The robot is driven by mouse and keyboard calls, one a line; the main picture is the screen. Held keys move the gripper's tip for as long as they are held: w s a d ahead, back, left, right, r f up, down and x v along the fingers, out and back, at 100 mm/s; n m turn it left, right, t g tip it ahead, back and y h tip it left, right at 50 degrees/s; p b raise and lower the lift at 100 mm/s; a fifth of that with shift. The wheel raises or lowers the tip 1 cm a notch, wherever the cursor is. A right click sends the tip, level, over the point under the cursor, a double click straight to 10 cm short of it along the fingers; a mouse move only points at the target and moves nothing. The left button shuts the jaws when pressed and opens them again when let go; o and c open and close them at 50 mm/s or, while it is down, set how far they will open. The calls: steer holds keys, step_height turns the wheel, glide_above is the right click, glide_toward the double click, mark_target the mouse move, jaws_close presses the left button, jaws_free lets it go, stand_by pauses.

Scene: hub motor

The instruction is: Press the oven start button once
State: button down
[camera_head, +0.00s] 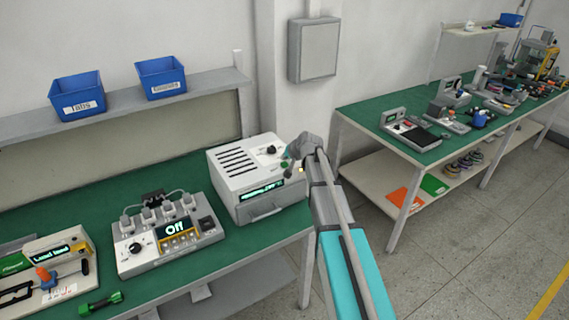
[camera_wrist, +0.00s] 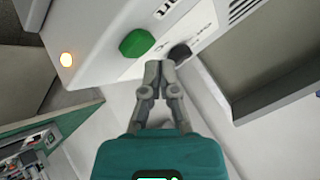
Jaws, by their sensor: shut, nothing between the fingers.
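The oven (camera_head: 232,178) is a white box with a slotted top, a knob and a lit green display, at the front right of the near bench. My gripper (camera_wrist: 162,66) is shut and empty. Its fingertips are close to the panel, below and between the green button and the dark control, appearing nearer the dark one. I cannot tell whether they touch. In the head view my arm partly hides the oven's right side.
A power station (camera_head: 168,238) reading "Off" stands left of the oven. A tool board (camera_head: 45,275) and a green tool (camera_head: 101,303) lie further left. Blue bins (camera_head: 161,77) sit on the shelf above. A second bench (camera_head: 372,122) is at the right.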

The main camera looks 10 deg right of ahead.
mark_target(285, 164)
steer(key=shift+r, duration=0.1)
step_height(285, 164, up, 5)
steer(key=p, duration=0.5)
stand_by(0.3)
stand_by(0.7)
steer(key=s+a+f+n+g+h, duration=0.1)
steer(key=s+f+g, duration=0.1)
steer(key=s, duration=0.9)
steer(key=s+a+f+n+g+h, duration=0.1)
steer(key=s+f+g, duration=0.1)
steer(key=s, duration=0.9)
steer(key=s+a+f+n+g+h, duration=0.1)
steer(key=s+g, duration=0.3)
steer(key=s, duration=0.8)
steer(key=shift+a+f+n+h, duration=0.4)
steer(key=shift+n, duration=0.2)
